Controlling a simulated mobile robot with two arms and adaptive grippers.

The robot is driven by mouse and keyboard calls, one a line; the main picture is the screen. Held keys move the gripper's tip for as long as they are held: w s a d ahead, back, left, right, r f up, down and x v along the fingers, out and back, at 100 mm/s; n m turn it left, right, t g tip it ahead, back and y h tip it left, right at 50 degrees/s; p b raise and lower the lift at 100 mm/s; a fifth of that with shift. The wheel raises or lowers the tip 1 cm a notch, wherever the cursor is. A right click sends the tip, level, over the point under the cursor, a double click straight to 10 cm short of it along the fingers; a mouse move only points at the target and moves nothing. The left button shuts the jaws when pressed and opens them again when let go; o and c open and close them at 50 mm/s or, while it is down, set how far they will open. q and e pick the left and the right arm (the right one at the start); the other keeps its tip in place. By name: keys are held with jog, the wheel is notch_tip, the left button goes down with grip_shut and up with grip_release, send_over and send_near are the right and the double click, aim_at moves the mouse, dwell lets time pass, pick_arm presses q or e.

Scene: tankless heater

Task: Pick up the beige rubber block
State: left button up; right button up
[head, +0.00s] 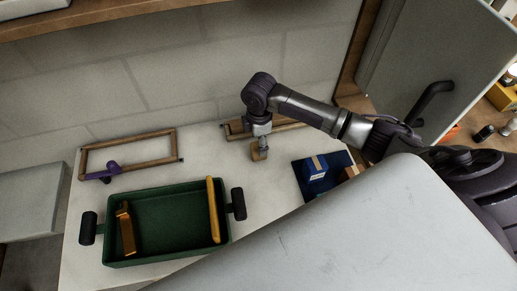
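My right arm reaches in from the right, and its gripper (260,143) points down over the white counter. A small beige-brown block (259,154), which looks like the beige rubber block, is right at the fingertips. The fingers are too small and dark to show whether they are closed on it or only around it. Whether the block touches the counter is also unclear. My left gripper is not in view.
A green tray (165,259) with black handles holds an orange-brown piece (126,229) and a yellow bar (214,210). A wooden frame with a purple item (103,173) lies left. A blue box (316,169) sits right. A large grey panel (400,235) covers the lower right.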

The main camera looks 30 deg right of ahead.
notch_tip(320, 180, down, 4)
jog(key=shift+f+p, duration=0.1)
jog(key=shift+p, duration=0.35)
grip_shut()
